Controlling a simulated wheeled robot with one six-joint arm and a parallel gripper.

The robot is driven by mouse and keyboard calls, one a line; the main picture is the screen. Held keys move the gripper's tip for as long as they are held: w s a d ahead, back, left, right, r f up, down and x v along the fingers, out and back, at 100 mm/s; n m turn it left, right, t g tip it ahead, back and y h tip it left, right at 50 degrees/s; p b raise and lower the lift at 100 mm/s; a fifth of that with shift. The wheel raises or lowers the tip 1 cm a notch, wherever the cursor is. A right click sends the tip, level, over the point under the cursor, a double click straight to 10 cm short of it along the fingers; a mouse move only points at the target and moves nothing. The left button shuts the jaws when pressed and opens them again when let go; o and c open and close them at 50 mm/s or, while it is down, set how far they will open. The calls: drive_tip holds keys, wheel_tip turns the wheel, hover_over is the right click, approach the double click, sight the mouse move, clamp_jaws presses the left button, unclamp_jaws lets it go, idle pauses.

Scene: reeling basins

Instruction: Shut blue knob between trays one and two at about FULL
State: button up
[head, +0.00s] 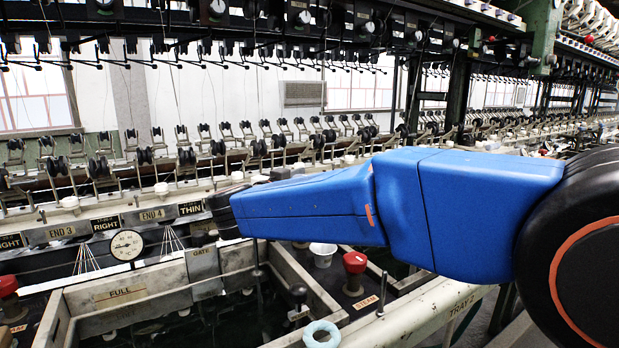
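A pale blue ring-shaped knob (321,335) is at the bottom edge, right of the near basin's corner; its lower part is cut off by the frame. A FULL label (120,293) is on the inner back wall of the left basin (60,318), which holds dark water. A TRAY 2 label (462,305) is on the pale front rail at right. My blue arm reaches from the right to the left across the middle. Its dark end with my gripper (220,208) is above the back of the basin, far up and left of the blue knob. The fingers cannot be made out clearly.
A red knob (355,263) marked STEAM stands right of the basin, and another red knob (8,287) is at far left. A black ball-topped lever (298,291), a white cup (322,254) and a round gauge (127,245) are near. Hooks and reels line the back.

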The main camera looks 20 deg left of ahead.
drive_tip(key=v, duration=1.7)
drive_tip(key=shift+s, duration=0.25)
drive_tip(key=shift+w+d, duration=0.1)
